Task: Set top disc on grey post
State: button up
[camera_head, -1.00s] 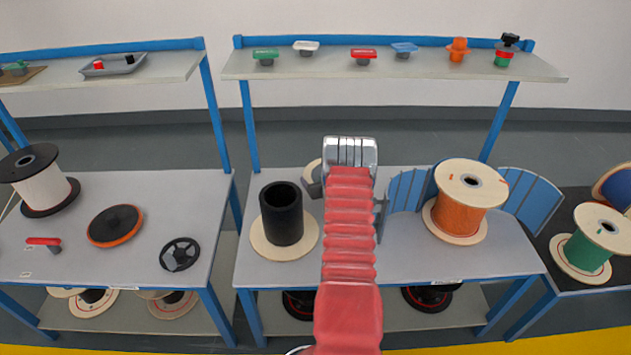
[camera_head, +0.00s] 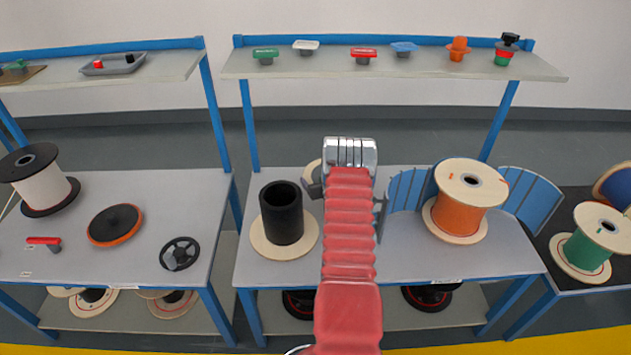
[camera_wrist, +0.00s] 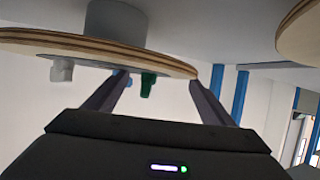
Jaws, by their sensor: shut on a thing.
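A pale wooden disc (camera_wrist: 170,60) with a layered edge spans the upper part of the wrist view, which is upside down. A grey cylindrical post (camera_wrist: 115,22) shows between it and the grey surface; I cannot tell whether they touch. My gripper (camera_wrist: 155,85) has its two dark fingers reaching up to the disc's rim and is shut on it. In the head view, a sliver of the pale disc (camera_head: 312,170) shows left of my red arm, with a grey part by it.
A black cylinder on a pale round base (camera_head: 270,243) stands close left on the table. An orange spool (camera_head: 460,215) and curved blue panels (camera_head: 535,200) stand to the right. Small coloured parts sit on the shelf (camera_head: 430,63) behind. The table's front is partly clear.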

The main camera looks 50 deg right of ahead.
jog(key=shift+f, duration=0.2)
jog(key=o, duration=1)
jog(key=shift+f, duration=0.1)
jog(key=shift+s, duration=0.1)
jog(key=v, duration=1.1)
dwell(0.4)
jog(key=shift+a, duration=0.1)
dwell(0.8)
